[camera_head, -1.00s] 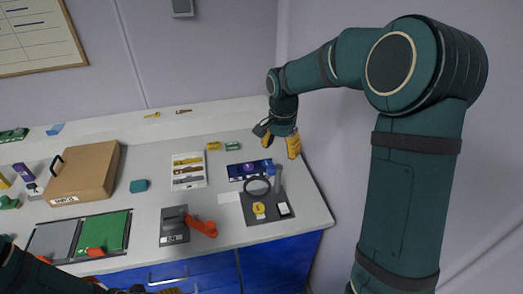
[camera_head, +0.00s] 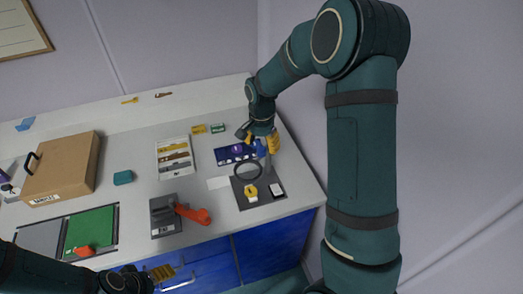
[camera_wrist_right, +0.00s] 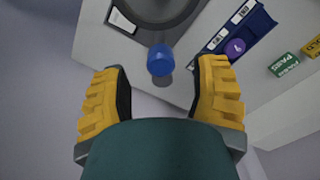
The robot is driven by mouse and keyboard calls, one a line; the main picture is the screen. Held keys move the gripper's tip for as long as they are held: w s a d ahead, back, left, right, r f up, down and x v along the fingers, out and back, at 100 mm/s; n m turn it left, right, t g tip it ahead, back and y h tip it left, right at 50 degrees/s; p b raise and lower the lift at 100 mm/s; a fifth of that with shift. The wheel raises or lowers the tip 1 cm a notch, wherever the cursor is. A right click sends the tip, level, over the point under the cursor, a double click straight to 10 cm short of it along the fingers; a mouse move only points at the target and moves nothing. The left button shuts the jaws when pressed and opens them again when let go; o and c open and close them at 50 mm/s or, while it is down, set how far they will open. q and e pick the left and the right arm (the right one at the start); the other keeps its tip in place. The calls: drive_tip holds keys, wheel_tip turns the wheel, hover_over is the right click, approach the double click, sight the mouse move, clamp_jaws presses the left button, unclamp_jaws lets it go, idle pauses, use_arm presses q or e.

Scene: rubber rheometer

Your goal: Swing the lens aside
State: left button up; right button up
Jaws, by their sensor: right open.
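The lens is a dark round ring (camera_head: 261,172) over the upper part of a dark grey base plate (camera_head: 246,200). A blue knob (camera_head: 261,150) tops the post at the ring's upper right. In the right wrist view, the blue knob (camera_wrist_right: 160,59) lies just beyond and between the fingertips, with part of the ring (camera_wrist_right: 200,12) at the top edge. My right gripper (camera_head: 267,145) is open and empty beside the knob; its yellow fingers (camera_wrist_right: 160,85) straddle the knob's line without visible contact. My left gripper (camera_head: 162,273) is low at the front edge, its fingers partly hidden.
A yellow piece (camera_head: 251,191) and a white-faced piece (camera_head: 276,189) sit on the base plate. A dark blue panel (camera_head: 228,157) lies just behind it. A grey device with an orange lever (camera_head: 194,214) stands to the left. The bench's right edge is close to the right gripper.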

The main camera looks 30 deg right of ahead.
sight(261, 148)
drive_tip(key=shift+f, duration=1.5)
clamp_jaws()
drive_tip(key=shift+w+a, duration=0.1)
